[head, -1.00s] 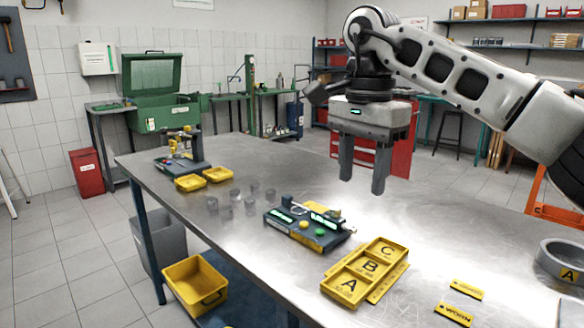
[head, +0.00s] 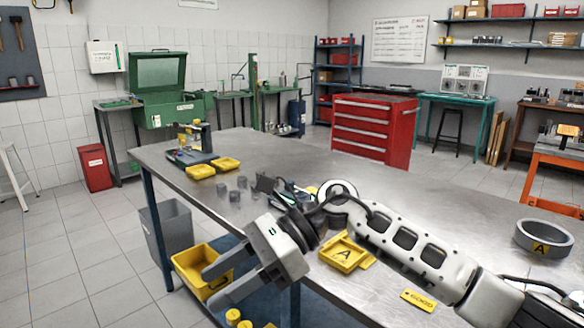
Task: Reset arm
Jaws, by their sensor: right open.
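My right arm comes in from the lower right and reaches left, low across the front of the steel workbench (head: 420,215). My right gripper (head: 212,284) points down and left, past the bench's front edge and in front of the yellow bin below. Its two fingers are apart with nothing between them. The arm hides most of the yellow lettered tray (head: 345,252); only its A compartment shows. It also hides most of the dark device (head: 290,190) behind it. My left gripper is not in view.
Small grey cylinders (head: 242,182) and yellow trays (head: 200,171) stand on the bench's left part. A grey ring marked A (head: 543,238) and a yellow tag (head: 419,299) lie at the right. A yellow bin (head: 190,262) and grey bin (head: 168,232) sit below the front edge.

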